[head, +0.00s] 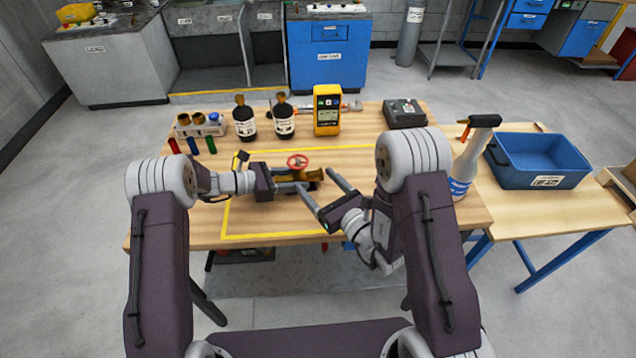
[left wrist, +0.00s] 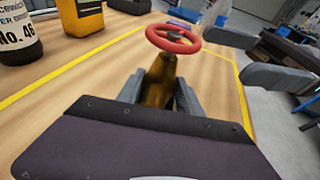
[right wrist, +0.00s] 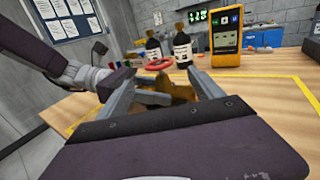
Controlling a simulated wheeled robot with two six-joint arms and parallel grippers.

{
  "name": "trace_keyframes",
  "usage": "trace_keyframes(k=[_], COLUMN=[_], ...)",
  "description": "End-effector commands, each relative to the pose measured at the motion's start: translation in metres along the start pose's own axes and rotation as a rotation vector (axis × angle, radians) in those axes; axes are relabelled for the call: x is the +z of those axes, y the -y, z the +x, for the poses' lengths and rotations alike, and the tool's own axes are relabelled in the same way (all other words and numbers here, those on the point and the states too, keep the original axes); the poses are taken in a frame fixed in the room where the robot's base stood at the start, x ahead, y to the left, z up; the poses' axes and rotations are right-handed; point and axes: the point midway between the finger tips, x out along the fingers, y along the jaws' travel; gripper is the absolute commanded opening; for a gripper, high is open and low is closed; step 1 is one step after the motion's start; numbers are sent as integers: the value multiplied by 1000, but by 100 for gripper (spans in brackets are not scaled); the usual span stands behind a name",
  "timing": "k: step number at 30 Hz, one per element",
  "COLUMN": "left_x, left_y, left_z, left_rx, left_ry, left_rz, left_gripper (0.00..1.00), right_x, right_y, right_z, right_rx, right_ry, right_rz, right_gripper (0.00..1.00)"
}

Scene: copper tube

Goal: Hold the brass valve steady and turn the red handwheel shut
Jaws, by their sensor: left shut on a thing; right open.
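The brass valve (head: 312,175) sits on the wooden table inside the yellow outline, with the red handwheel (head: 297,161) on top. In the left wrist view the handwheel (left wrist: 173,39) stands above the brass body (left wrist: 158,85). My left gripper (head: 296,186) is shut on the valve body, its fingers on either side below the wheel. My right gripper (head: 318,185) is open just right of the valve, its fingers apart and pointing towards it. In the right wrist view the handwheel (right wrist: 158,64) and part of the brass body (right wrist: 180,90) show beyond the open fingers; my left fingers partly hide the body.
Two dark bottles (head: 284,122) and a yellow meter (head: 327,110) stand behind the valve. A spray bottle (head: 470,160) and a blue bin (head: 540,160) are at the right. Red, blue and green small cylinders (head: 192,146) stand at the left. The table's front right area is clear.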

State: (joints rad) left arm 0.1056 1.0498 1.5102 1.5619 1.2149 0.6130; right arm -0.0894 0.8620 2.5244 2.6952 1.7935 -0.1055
Motion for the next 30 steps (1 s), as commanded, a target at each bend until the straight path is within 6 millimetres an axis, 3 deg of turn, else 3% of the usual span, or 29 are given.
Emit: trace_keyframes(k=[8,14,21,26,30], left_x=[1,1,1,1,1], left_y=[0,0,0,0,0], left_z=[0,0,0,0,0], left_rx=[0,0,0,0,0], left_ry=[1,2,2,2,2], left_rz=[1,1,1,1,1], left_gripper=[20,20,20,20,20], right_x=[2,9,3,2,2], right_y=[2,17,32,31,21], right_z=[4,20,15,17,37], right_rx=[24,226,385,399,402], right_ry=[11,45,3,-2,-1], right_rz=[14,47,3,0,-2], right_gripper=[76,76,76,76,76])
